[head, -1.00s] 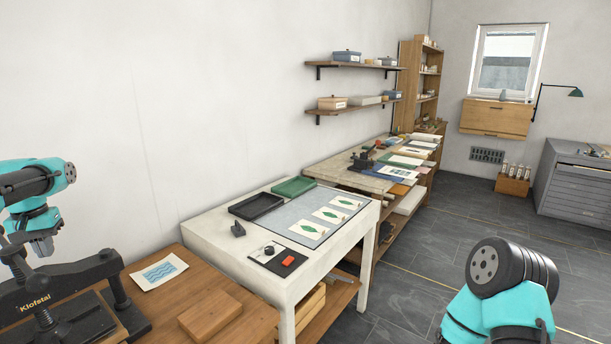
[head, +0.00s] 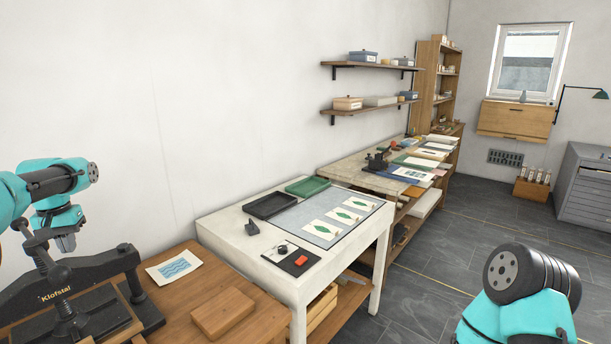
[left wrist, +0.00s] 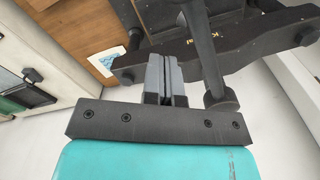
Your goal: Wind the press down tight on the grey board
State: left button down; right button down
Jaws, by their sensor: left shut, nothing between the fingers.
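The black screw press (head: 108,263) stands at the lower left of the head view, cut off by the frame edges. Its slanting handle bar (head: 40,250) crosses in front of the lettered crossbeam. My left gripper (head: 66,243) is shut and empty, close to the handle and crossbeam. In the left wrist view its fingers (left wrist: 166,78) are together, beside the handle bar's end knob (left wrist: 220,101), with the crossbeam (left wrist: 250,50) beyond. I cannot tell whether they touch the press. I cannot make out the grey board. My right gripper is out of view; only its arm shows at lower right.
The press stands on a wooden bench (head: 183,318), with a blue wave print (head: 174,267) and a wooden block (head: 222,313) to its right. A white table (head: 236,262) with trays and prints adjoins. Open floor lies to the right.

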pick_arm(q)
jog(key=shift+f, duration=2.1)
jog(key=shift+s+a, duration=0.45)
jog(key=shift+s, duration=0.4)
jog(key=shift+s+a, duration=0.5)
jog(key=shift+s, duration=0.4)
jog(key=shift+s+a, duration=0.45)
jog(key=shift+s, duration=0.4)
jog(key=shift+w+d, duration=0.4)
jog(key=shift+w, duration=0.3)
jog(key=shift+w+d, duration=0.35)
jog(key=shift+w, duration=0.3)
jog(key=shift+r, duration=0.15)
notch_tip(320, 180, up, 9)
dwell(0.6)
